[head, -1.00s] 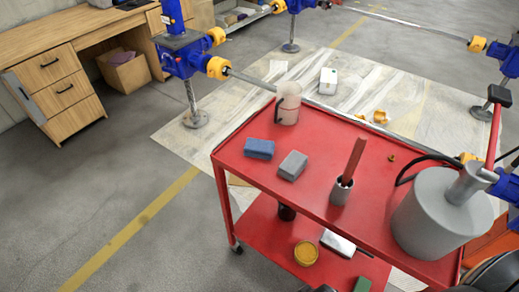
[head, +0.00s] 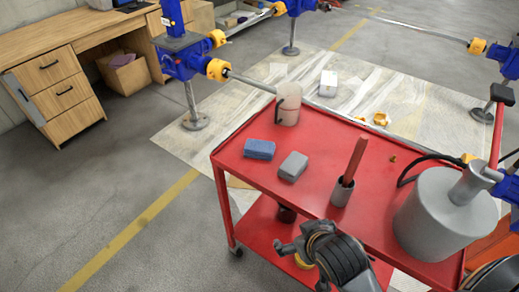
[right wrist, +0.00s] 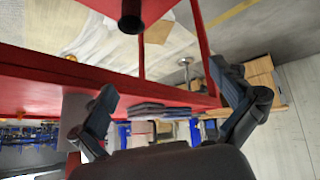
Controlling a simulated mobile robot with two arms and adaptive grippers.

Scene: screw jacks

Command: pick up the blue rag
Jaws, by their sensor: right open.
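The blue rag (head: 259,149) is a small folded block lying on the top tray of the red cart (head: 310,195), near its left edge in the head view. My right gripper (head: 302,264) is at the front side of the cart, lower in the picture than the rag and apart from it. In the right wrist view its two dark fingers (right wrist: 170,100) are spread wide, with nothing held between them. I cannot tell whether the dark folded shape between them in the background is the rag. My left gripper is not in view.
On the tray, a grey block (head: 293,166) lies right of the rag. A clear beaker (head: 288,105) stands behind, a grey cup with a red handle (head: 343,191) to the right, and a large grey can (head: 436,218) at the right end. The floor left of the cart is clear.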

